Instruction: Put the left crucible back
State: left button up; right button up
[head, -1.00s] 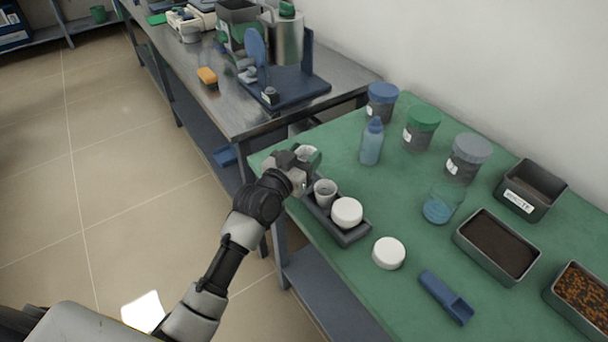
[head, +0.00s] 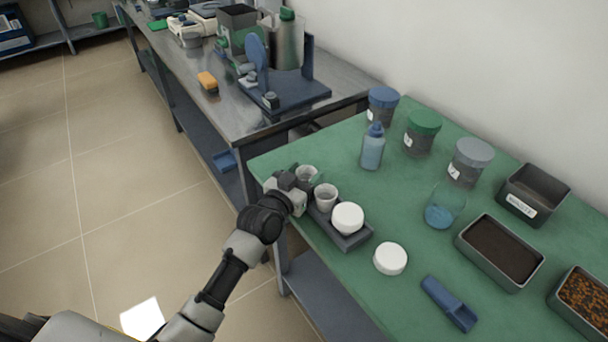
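The left crucible (head: 308,176), a small grey cup, is at the far left end of the dark rack (head: 352,241) on the green table. My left gripper (head: 298,184) is right at its left side, with its fingers at the cup. The fingers are partly hidden, so I cannot tell whether they grip it or whether the cup rests fully in the rack. A second grey crucible (head: 325,198) stands in the middle of the rack. A crucible with a white lid (head: 347,217) stands at the near right end. My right gripper is not in view.
A loose white lid (head: 390,258) and a blue scoop (head: 449,303) lie right of the rack. A blue bottle (head: 372,148), a beaker of blue liquid (head: 441,210), lidded jars (head: 421,133) and a tray of dark material (head: 498,252) stand behind and to the right.

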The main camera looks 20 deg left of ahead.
pick_arm(q)
jog(key=shift+r, duration=0.2)
jog(key=v, duration=1.2)
